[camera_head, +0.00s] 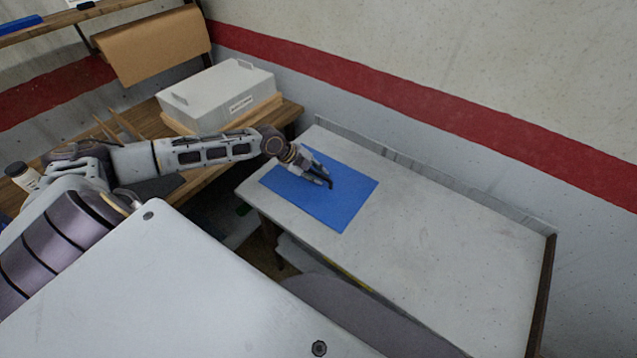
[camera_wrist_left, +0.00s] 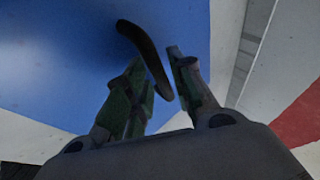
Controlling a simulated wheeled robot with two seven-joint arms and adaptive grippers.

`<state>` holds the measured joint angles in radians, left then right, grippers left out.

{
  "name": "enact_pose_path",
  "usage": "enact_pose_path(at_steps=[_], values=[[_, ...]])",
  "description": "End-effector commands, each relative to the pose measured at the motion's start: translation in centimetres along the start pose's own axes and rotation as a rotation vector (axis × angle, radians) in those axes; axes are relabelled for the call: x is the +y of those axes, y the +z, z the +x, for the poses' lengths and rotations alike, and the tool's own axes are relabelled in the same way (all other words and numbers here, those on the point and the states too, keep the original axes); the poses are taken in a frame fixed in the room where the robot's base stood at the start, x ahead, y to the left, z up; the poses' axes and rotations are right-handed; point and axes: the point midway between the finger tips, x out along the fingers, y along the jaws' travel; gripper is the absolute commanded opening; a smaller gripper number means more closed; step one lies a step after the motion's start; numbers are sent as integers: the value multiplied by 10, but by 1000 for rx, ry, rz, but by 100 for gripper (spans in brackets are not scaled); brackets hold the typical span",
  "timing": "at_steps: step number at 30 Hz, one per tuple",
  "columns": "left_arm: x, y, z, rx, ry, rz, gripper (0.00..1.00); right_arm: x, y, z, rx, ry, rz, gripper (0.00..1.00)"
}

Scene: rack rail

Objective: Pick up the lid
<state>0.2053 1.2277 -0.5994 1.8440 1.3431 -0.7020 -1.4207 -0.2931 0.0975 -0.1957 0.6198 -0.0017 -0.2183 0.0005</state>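My left gripper (camera_head: 322,178) is low over the blue mat (camera_head: 345,205) on the white table. A thin dark curved piece (camera_head: 331,181) is at its fingertips; I cannot tell whether this is the lid. In the left wrist view, the two fingers of my left gripper (camera_wrist_left: 160,68) are apart. The curved piece (camera_wrist_left: 146,52) lies between them, close to the left finger, with a narrow gap to the right one. Whether it rests on the mat is unclear. My right gripper is not in view.
The white table (camera_head: 440,240) is bare right of the mat, with a low ledge along the wall. A grey box (camera_head: 215,95) with handles stands on a wooden bench (camera_head: 285,115) at the back left. A cardboard sheet (camera_head: 150,45) hangs above it.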

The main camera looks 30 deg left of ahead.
Motion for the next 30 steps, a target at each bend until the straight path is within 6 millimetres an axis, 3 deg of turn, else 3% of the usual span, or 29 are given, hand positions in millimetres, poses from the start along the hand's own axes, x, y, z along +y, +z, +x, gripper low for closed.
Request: enact_pose_path(at_steps=[2,8,23,30], values=[[0,0,0,0,0,0,24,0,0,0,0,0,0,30],[0,0,0,0,0,0,0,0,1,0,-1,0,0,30],[0,0,0,-1,1,2,0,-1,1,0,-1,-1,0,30],[-7,-3,-10,-1,-1,1,0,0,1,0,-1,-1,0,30]])
